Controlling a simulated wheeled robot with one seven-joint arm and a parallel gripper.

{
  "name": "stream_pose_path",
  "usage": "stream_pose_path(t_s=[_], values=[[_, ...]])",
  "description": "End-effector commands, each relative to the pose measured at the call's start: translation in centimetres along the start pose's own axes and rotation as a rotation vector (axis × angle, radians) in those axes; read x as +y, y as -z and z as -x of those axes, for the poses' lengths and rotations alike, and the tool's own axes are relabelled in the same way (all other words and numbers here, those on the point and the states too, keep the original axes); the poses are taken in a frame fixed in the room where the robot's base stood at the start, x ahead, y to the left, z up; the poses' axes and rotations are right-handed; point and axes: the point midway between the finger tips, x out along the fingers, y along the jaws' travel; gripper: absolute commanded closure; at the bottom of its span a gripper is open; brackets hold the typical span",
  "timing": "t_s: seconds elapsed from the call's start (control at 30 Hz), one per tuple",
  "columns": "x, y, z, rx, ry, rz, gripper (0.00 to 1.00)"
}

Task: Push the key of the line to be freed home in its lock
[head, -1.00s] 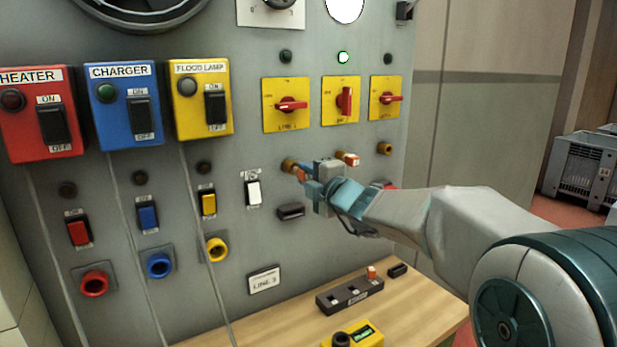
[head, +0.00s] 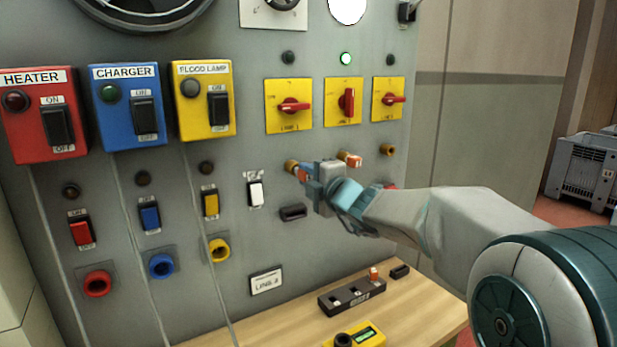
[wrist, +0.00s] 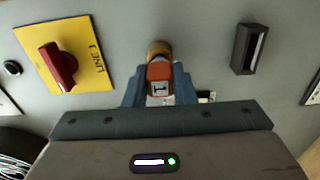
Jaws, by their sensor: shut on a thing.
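My gripper (head: 306,176) is at the panel under the LINE 1 switch (head: 289,106), shut on an orange-red key. In the wrist view the key (wrist: 160,72) has a pale tag marked 1 and sits between my fingers. Its far end meets the brass lock (wrist: 159,48), which also shows in the head view (head: 291,165). How deep the key sits cannot be told. The middle lock holds another red key (head: 354,161) with a pale face. The right lock (head: 387,149) looks empty. The middle switch handle (head: 346,102) is upright; the outer two lie level.
A plate reading LINE 3 (head: 266,281) is on the panel. A dark key rack (head: 352,298) with one orange key (head: 374,273) lies on the wooden shelf (head: 290,325), near a yellow device (head: 362,336). A dark slotted block (head: 292,212) sticks out below my gripper.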

Motion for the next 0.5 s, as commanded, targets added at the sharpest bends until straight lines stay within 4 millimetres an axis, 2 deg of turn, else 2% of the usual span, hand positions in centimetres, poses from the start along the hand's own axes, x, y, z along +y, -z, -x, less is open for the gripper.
stream_pose_path(t_s=[0.5], values=[[0.04,0.01,-0.74,0.001,-0.001,0.000,0.99]])
